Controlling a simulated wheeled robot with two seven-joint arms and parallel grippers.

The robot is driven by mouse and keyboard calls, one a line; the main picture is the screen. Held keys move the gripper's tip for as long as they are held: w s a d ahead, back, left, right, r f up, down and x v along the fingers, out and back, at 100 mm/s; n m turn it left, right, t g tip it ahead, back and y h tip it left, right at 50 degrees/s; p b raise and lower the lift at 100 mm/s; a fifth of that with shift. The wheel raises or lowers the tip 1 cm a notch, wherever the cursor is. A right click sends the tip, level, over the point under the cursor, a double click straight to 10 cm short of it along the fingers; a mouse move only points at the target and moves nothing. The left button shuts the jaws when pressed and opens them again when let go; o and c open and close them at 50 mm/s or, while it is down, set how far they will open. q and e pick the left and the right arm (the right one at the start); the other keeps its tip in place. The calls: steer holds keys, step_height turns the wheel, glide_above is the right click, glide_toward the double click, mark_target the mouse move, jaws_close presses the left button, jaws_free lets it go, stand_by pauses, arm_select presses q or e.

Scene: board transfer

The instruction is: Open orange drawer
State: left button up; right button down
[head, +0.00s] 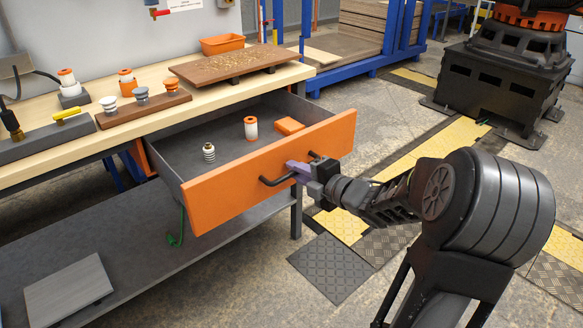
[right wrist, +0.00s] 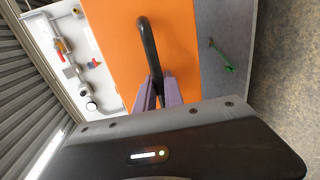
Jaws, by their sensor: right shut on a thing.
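The orange drawer (head: 222,196) under the workbench stands pulled out, with its grey inside showing from above. Its black bar handle (head: 272,182) is on the orange front. My right gripper (head: 299,170) is at the front of the drawer, with its purple fingers shut on the handle. In the right wrist view the fingers (right wrist: 157,92) close around the black handle (right wrist: 149,45) against the orange front (right wrist: 115,40). My left gripper is not in view.
In the drawer are a white and orange cylinder (head: 251,128), a ribbed white part (head: 209,152) and an orange block (head: 290,126). A brown board (head: 215,68) and an orange bin (head: 222,44) are on the bench (head: 150,75). A grey shelf (head: 110,225) lies below.

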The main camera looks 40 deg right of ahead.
steer(key=c, duration=1.7)
jaws_free()
steer(key=shift+c, duration=0.2)
steer(key=p+v, duration=0.1)
steer(key=v, duration=0.6)
steer(key=shift+s, duration=0.4)
